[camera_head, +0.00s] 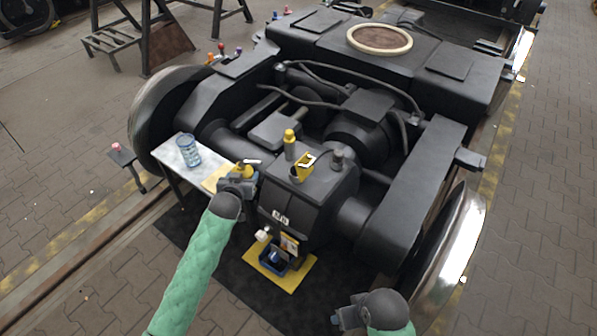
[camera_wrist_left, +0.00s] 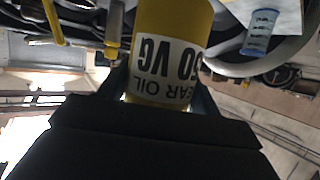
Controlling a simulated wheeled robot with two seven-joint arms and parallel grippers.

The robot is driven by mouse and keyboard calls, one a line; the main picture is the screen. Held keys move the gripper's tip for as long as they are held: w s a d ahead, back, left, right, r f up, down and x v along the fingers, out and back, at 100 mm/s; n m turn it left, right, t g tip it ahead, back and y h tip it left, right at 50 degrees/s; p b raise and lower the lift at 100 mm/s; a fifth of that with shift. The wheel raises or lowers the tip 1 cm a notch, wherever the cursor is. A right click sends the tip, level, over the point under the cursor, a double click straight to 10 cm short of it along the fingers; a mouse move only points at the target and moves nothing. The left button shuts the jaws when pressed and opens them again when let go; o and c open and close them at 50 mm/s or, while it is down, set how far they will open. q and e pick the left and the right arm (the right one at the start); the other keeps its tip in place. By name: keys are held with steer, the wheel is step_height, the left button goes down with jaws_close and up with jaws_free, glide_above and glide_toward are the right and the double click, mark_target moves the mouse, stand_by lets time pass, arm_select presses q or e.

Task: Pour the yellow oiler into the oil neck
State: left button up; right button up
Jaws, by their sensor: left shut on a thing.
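My left gripper (camera_head: 240,182) is shut on the yellow oiler (camera_head: 243,169), left of the gearbox housing. In the left wrist view the oiler (camera_wrist_left: 172,40) fills the space between the fingers, its white gear oil label upside down. On the housing top is a yellow-rimmed opening (camera_head: 302,166), which looks like the oil neck. The oiler is apart from it, to its left. My right gripper (camera_head: 346,314) is low at the front right, away from the housing; its fingers are too small to read.
A yellow-capped post (camera_head: 290,143) and a dark fitting (camera_head: 338,157) rise from the housing. A small white table (camera_head: 174,151) holds a blue clear cup (camera_head: 189,150). A blue box (camera_head: 272,262) stands on a yellow mat (camera_head: 294,281) below. Wheels flank the bogie.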

arm_select(q)
steer(key=w+d+f, duration=0.1)
steer(key=w+f, duration=0.1)
steer(key=w, duration=0.6)
steer(key=w+d+f+m+h, duration=0.1)
steer(key=w+f, duration=0.1)
steer(key=w, duration=0.7)
steer(key=shift+w+d+b, duration=0.2)
steer(key=shift+w+b, duration=0.1)
steer(key=shift+b, duration=0.05)
arm_select(e)
steer(key=shift+w+a+f, duration=0.2)
steer(key=shift+a+f, duration=0.25)
steer(key=shift+a, duration=0.05)
steer(key=shift+a, duration=0.1)
